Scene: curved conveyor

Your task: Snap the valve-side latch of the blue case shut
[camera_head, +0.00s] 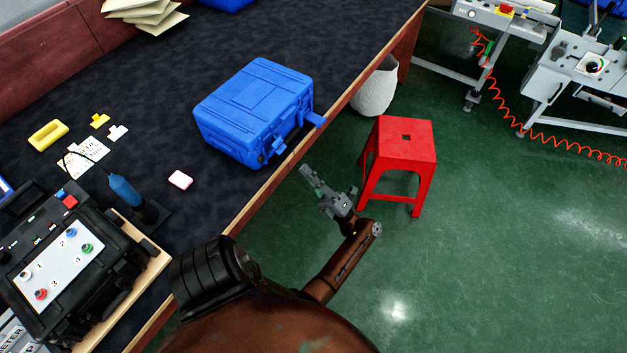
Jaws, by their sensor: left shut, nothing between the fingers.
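The blue case (250,105) lies with its lid down on the dark table top, near the table's front edge. On its front side, one latch (315,119) at the right end sticks outward over the edge. Another blue latch part (276,146) shows near the front left corner; its exact state is too small to tell. I cannot make out the valve, so I cannot tell which latch is beside it. My right gripper is not in view.
A red stool (404,147) and a white bin (375,88) stand beyond the table edge (285,165).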

